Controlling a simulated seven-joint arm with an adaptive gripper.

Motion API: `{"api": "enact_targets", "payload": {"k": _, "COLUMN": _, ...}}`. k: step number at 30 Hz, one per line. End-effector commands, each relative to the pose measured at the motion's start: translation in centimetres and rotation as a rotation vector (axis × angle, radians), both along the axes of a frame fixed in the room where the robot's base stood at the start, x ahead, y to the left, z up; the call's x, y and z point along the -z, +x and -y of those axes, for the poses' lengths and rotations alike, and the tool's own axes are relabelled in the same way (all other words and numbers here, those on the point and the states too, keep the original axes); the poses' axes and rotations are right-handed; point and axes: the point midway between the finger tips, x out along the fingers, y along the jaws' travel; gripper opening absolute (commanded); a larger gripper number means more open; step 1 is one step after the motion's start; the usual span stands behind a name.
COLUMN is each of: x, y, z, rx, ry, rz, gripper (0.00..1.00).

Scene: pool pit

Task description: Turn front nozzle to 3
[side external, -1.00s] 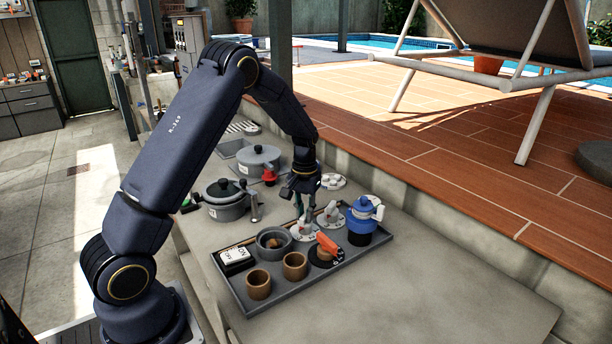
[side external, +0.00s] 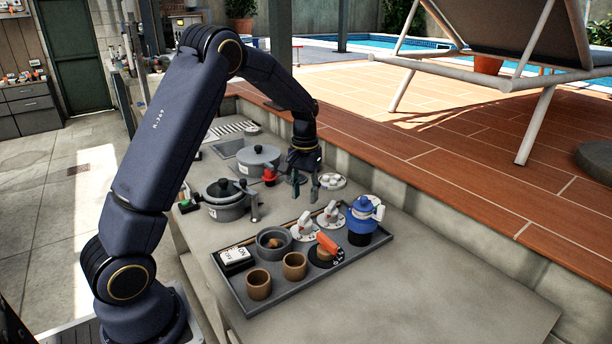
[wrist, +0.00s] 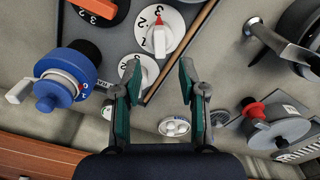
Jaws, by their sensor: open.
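Two white numbered dials with raised white handles stand at the tray's back edge: a nearer dial (side external: 303,229) and a farther dial (side external: 331,217). In the wrist view, one dial (wrist: 161,38) shows a red mark on its handle and numbers including 2 and 3. The other dial (wrist: 131,72) is partly covered by a finger. I cannot tell which is the front nozzle or its exact setting. My gripper (side external: 305,192) is open and empty, behind and above the dials. Its two green-padded fingers (wrist: 160,76) are spread apart in the wrist view.
The grey tray (side external: 222,272) also holds an orange-handled dial (side external: 328,243), brown cups, a grey bowl (side external: 274,240) and a white switch (side external: 235,254). A blue-topped valve (side external: 362,217) stands beside the dials. Lidded pots (side external: 226,202) stand behind left. The counter's front right is clear.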

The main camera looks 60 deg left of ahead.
Motion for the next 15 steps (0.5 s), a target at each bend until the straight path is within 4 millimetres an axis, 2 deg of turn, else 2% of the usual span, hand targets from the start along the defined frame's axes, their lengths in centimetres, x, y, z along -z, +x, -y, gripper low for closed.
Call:
{"api": "enact_targets", "payload": {"k": 1, "x": -1.2, "y": 0.0, "z": 0.0, "rx": 0.000, "ry": 0.001, "rz": 0.004, "gripper": 0.42}}
{"api": "enact_targets", "payload": {"k": 6, "x": -4.2, "y": 0.1, "z": 0.0, "rx": -0.001, "ry": 0.001, "rz": 0.003, "gripper": 0.42}}
{"api": "enact_targets", "payload": {"k": 10, "x": -5.3, "y": 0.0, "z": 0.0, "rx": 0.000, "ry": 0.000, "rz": 0.000, "gripper": 0.42}}
{"api": "enact_targets", "payload": {"k": 15, "x": -5.6, "y": 0.0, "z": 0.0, "rx": 0.000, "ry": 0.000, "rz": -0.001, "gripper": 0.42}}
